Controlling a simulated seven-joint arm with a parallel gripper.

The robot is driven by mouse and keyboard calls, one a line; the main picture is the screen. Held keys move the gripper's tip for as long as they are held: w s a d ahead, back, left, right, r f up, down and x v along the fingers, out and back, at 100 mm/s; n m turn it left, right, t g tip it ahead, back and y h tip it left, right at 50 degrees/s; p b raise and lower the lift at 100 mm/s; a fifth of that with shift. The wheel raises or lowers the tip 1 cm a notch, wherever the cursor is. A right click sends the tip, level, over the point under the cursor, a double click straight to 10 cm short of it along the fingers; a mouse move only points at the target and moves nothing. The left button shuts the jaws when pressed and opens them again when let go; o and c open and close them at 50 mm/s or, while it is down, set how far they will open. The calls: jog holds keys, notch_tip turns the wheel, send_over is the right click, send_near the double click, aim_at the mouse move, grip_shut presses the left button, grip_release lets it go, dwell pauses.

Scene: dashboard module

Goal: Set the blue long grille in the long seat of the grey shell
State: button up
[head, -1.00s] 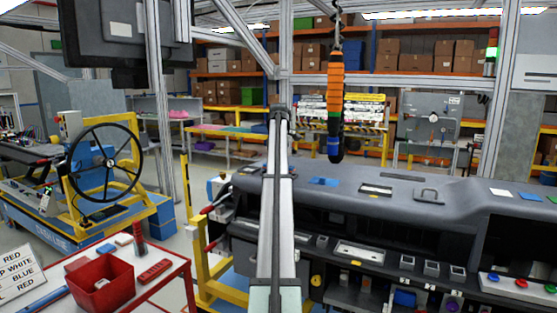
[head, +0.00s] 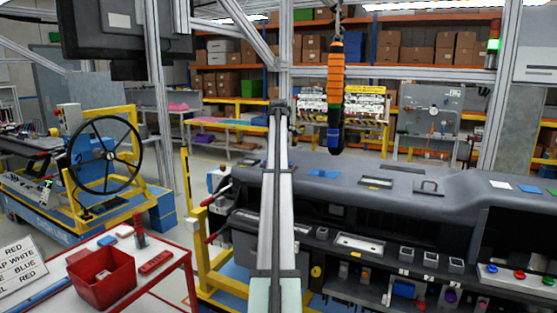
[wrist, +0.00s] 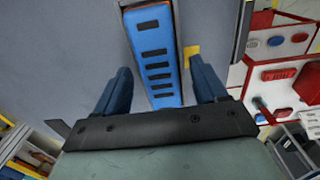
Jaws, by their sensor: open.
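In the wrist view the blue long grille (wrist: 156,68), with a row of dark slots and an orange edge at its far end, lies lengthwise between my gripper's fingers (wrist: 164,88). The fingers are open, one on each side, with a gap to the grille. Pale and dark edges run along the grille's sides; I cannot tell how deep it sits in them. The grey shell (head: 400,185) stands at the right in the head view, with a small blue patch (head: 325,173) on its top. My gripper cannot be made out there.
An orange and black tool (head: 335,95) hangs above the shell. A red and white table (wrist: 285,60) shows in the wrist view.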

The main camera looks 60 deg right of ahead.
jog(key=r, duration=0.5)
jog(key=shift+w+a+r, duration=0.3)
jog(key=shift+w+r, duration=0.05)
jog(key=w+a+f+n, duration=0.3)
jog(key=w+a+f, duration=0.2)
jog(key=w+a, duration=0.5)
jog(key=w+a+f+n, duration=0.4)
jog(key=w+a+f, duration=0.2)
jog(key=w+a, duration=0.4)
jog(key=shift+w+a, duration=0.2)
jog(key=shift+w, duration=0.8)
